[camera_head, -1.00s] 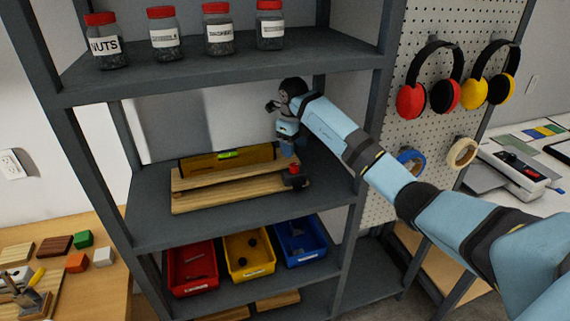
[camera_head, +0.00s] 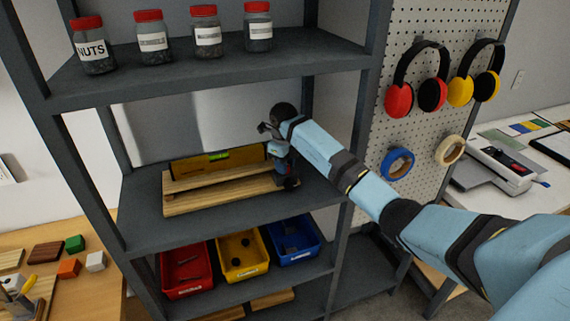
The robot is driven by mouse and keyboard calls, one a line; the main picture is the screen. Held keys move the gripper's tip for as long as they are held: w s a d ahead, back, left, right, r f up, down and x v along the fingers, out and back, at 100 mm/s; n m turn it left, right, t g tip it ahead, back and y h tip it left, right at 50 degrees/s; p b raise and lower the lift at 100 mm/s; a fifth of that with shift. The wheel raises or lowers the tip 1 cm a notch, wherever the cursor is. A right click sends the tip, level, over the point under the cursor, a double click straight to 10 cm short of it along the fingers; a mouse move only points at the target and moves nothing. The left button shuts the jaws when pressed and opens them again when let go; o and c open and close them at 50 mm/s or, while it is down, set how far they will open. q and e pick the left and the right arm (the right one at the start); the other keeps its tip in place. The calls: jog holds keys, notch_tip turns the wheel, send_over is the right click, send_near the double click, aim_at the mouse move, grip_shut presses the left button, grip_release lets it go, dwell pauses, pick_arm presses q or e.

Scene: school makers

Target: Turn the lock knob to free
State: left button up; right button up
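On the middle shelf, a wooden assembly of boards (camera_head: 222,195) lies with a yellow spirit level (camera_head: 216,161) along its back. A small black fitting (camera_head: 292,184) sits at its right end. The red knob seen on this fitting earlier is now hidden behind my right gripper. My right gripper (camera_head: 286,174) points down over this right end, its tips at or very near the fitting. Its fingers are too small and dark to tell if they are open or shut, or whether they touch the knob. My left gripper is not in view.
Labelled jars (camera_head: 205,35) stand on the shelf above. Red (camera_head: 187,290), yellow (camera_head: 243,274) and blue bins (camera_head: 294,259) are below. A shelf post (camera_head: 352,150) rises close to my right arm. Ear defenders (camera_head: 415,95) and tape rolls (camera_head: 398,163) hang on the pegboard.

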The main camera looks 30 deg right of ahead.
jog(key=shift+d+n, duration=0.1)
jog(key=shift+n, duration=0.3)
jog(key=shift+n+b, duration=0.55)
jog(key=shift+n, duration=0.05)
jog(key=n+b, duration=0.2)
jog(key=n, duration=0.1)
jog(key=shift+f+n, duration=0.1)
jog(key=shift+n, duration=0.2)
jog(key=n+b, duration=0.2)
jog(key=n, duration=0.3)
jog(key=shift+b, duration=0.3)
jog(key=n+b, duration=0.1)
jog(key=n, duration=0.2)
jog(key=shift+n+y+b, duration=0.3)
jog(key=shift+n+b, duration=0.1)
jog(key=shift+n, duration=1.7)
jog(key=shift+b, duration=0.3)
